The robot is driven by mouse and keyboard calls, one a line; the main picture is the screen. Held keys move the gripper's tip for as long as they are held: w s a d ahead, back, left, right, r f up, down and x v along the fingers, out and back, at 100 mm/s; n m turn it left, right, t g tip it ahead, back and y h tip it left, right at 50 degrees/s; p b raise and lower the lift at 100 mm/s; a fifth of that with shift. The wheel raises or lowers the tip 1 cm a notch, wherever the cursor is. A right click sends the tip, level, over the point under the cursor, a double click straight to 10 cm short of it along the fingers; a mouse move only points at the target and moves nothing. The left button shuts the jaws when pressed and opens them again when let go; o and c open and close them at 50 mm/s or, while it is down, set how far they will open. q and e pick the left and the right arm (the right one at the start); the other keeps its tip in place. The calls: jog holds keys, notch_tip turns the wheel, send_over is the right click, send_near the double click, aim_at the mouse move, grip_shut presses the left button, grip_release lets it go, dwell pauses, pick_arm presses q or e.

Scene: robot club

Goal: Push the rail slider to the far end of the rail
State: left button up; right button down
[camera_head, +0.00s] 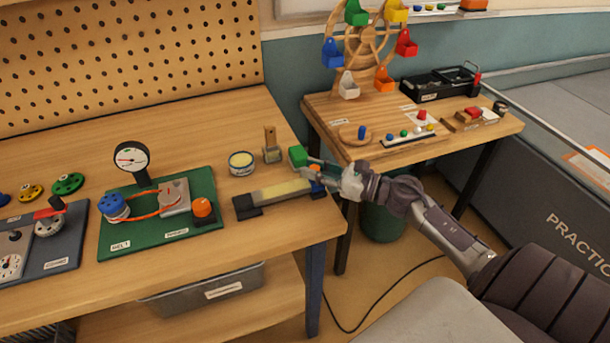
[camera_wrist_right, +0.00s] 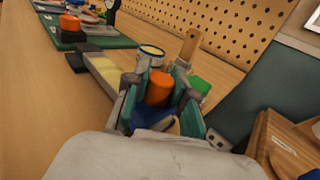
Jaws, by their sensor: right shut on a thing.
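The rail (camera_head: 275,192) lies on the wooden workbench near its right corner, with a dark block at its left end. It also shows in the wrist view (camera_wrist_right: 101,72), running away to the upper left. The rail slider is a blue body (camera_wrist_right: 158,120) with an orange knob (camera_wrist_right: 158,88), at the rail's right end. My right gripper (camera_head: 316,172) is shut on the slider; in the wrist view its teal-padded fingers (camera_wrist_right: 160,95) stand on both sides of the knob. In the head view the gripper partly hides the slider. My left gripper is not in view.
A green block (camera_head: 297,157), a wooden-handled tool (camera_head: 271,148) and a round tin (camera_head: 241,163) stand just behind the rail. A green board (camera_head: 130,228) with a belt and gauge lies to its left. A side table (camera_head: 335,117) with a toy wheel stands beyond.

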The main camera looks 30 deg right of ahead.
jog(key=c, duration=0.9)
grip_release()
jog(key=shift+c, duration=0.2)
jog(key=v, duration=1.2)
